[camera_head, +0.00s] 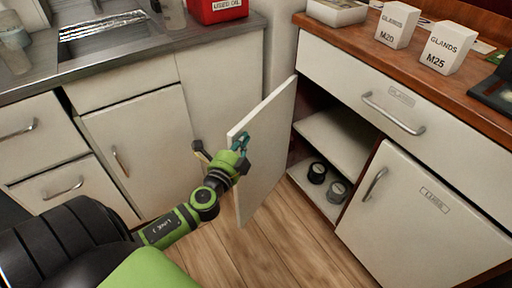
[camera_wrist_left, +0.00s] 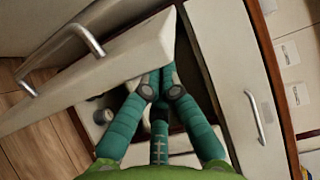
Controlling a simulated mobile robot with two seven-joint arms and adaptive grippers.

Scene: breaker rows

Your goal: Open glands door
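The glands door (camera_head: 266,150) is a pale cabinet door that stands wide open, swung out from the left side of an open compartment. My left gripper (camera_head: 241,143) is at the door's free edge, near its top corner. In the left wrist view, the door (camera_wrist_left: 110,70) crosses the upper left with its metal handle on the outer face. My gripper's teal fingers (camera_wrist_left: 160,80) come together beside the door's edge, on the inner side, with no object seen between them. Whether they touch the door is unclear. My right gripper is out of view.
The compartment has a shelf (camera_head: 345,138) and two dark round items (camera_head: 317,172) at the bottom. A closed door (camera_head: 420,225) is to the right, under a closed drawer (camera_head: 400,95). White boxes (camera_head: 449,48) stand on the wooden counter. Closed cabinets and a sink (camera_head: 105,28) are left.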

